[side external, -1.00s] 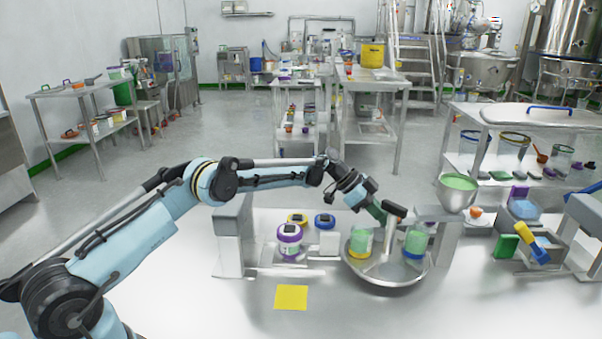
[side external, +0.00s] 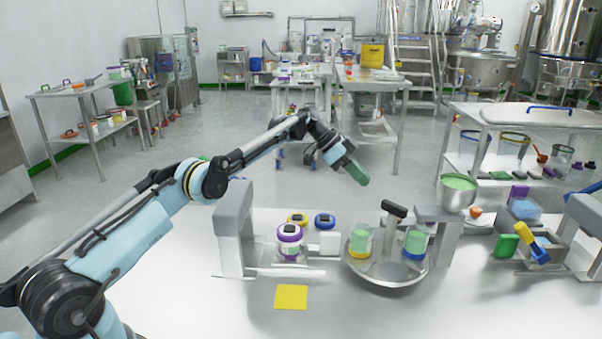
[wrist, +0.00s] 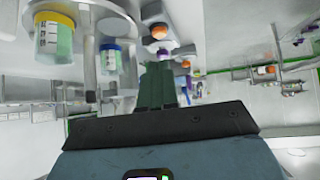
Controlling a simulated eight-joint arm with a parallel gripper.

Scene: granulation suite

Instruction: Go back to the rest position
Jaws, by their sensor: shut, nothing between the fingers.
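My gripper (side external: 357,174) is raised in the air above the bench, its green fingers pointing down and to the right. It is shut and empty. In the wrist view the green fingers (wrist: 163,88) lie together. Below it on the bench is a round metal tray (side external: 385,280) with a post topped by a dark handle (side external: 394,208). The tray bears a yellow-based jar of green material (side external: 360,241) and a blue-based one (side external: 415,242). These jars also show in the wrist view, the yellow-ringed one (wrist: 55,38) and the blue-ringed one (wrist: 110,58). My gripper touches none of them.
A grey stand (side external: 233,235) and a purple-lidded jar (side external: 289,239) are left of the tray. A metal bowl of green material (side external: 457,192) sits to its right. A yellow square (side external: 291,297) lies on the bench. The space around my raised gripper looks clear.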

